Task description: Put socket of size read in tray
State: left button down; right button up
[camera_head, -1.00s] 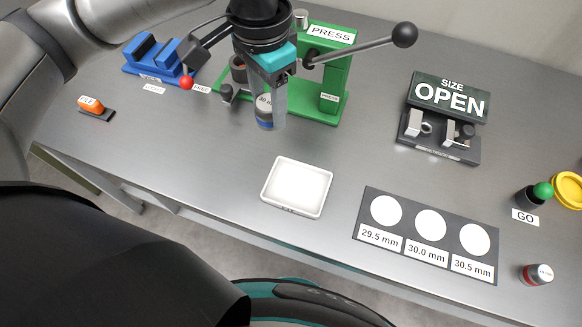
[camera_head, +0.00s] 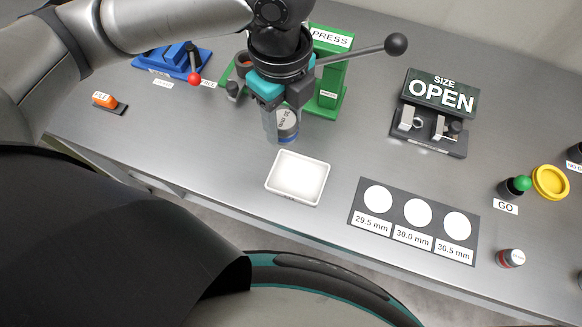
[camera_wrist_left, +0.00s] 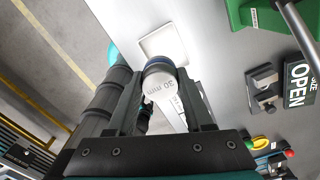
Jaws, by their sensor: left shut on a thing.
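My left gripper (camera_head: 280,132) is shut on a grey socket with a blue band (camera_head: 288,122) and holds it upright, just behind the white tray. In the left wrist view the socket (camera_wrist_left: 160,86) sits between the fingers; its label looks like 30 mm, though the first digit is unclear. The shallow white tray (camera_head: 323,184) is empty; it also shows in the left wrist view (camera_wrist_left: 148,52). The size gauge (camera_head: 437,104) has a sign reading "OPEN" and nothing visible in its jaws. My right gripper is out of view.
A dark mat (camera_head: 391,222) has white circles marked 29.5, 30.0 and 30.5 mm. A red-banded socket (camera_head: 510,258) stands near the front right, by a GO post (camera_head: 514,187) and yellow ring (camera_head: 550,182). The green press (camera_head: 329,85) and blue fixture (camera_head: 172,60) stand behind.

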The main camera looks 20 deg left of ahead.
pick_arm(q)
jog(key=b, duration=0.3)
send_over(286, 174)
notch_tip(286, 174, down, 13)
jog(key=shift+r, duration=0.1)
notch_tip(286, 174, down, 4)
jog(key=shift+s+b, duration=0.1)
jog(key=shift+b, duration=0.2)
jog(key=shift+f, duration=0.25)
jog(key=shift+f, duration=0.15)
jog(key=shift+c, duration=1.5)
grip_release()
notch_tip(286, 174, up, 12)
jog(key=p, duration=0.2)
jog(key=shift+r+p, duration=0.2)
jog(key=shift+p, duration=0.2)
